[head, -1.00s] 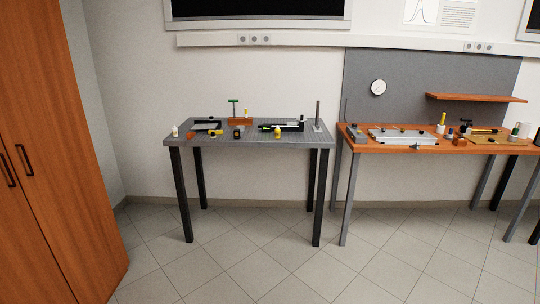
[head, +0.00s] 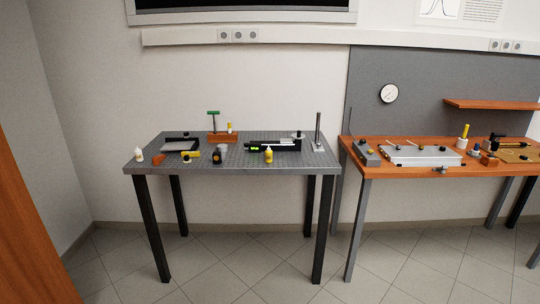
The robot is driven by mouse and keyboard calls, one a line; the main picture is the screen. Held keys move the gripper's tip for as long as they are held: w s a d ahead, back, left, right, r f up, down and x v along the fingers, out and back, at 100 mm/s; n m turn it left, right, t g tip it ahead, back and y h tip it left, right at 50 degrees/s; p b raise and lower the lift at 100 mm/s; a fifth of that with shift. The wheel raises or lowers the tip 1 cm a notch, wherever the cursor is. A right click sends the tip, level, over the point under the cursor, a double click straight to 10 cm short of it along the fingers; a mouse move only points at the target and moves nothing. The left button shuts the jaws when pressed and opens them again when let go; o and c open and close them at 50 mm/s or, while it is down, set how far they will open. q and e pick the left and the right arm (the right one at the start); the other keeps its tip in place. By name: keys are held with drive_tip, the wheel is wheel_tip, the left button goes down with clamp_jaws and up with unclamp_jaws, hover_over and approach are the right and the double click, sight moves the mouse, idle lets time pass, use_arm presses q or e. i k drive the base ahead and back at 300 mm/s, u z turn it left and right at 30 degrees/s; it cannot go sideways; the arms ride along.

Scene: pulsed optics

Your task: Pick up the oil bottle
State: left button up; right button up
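Small bottles stand on the grey perforated table, and I cannot tell from a label which one holds oil. A white bottle with a narrow tip (head: 139,155) stands upright at the table's left front corner. A yellow bottle with a pale tip (head: 269,155) stands upright right of the middle, in front of a black device. A small dark bottle-like item (head: 217,157) stands near the front middle. Neither of my grippers shows in the head view.
The grey table (head: 240,168) also holds an orange block (head: 158,159), a grey tray (head: 181,145), a wooden rack (head: 222,138), the black device (head: 284,145) and a metal post (head: 318,130). A wooden workbench (head: 390,172) stands at right. The floor in front is clear; a wooden cabinet (head: 30,245) edges the left.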

sight(268, 153)
drive_tip(key=z, duration=0.2)
drive_tip(key=i, duration=0.3)
drive_tip(key=z, duration=0.95)
drive_tip(key=i, duration=2.25)
drive_tip(key=u, duration=0.65)
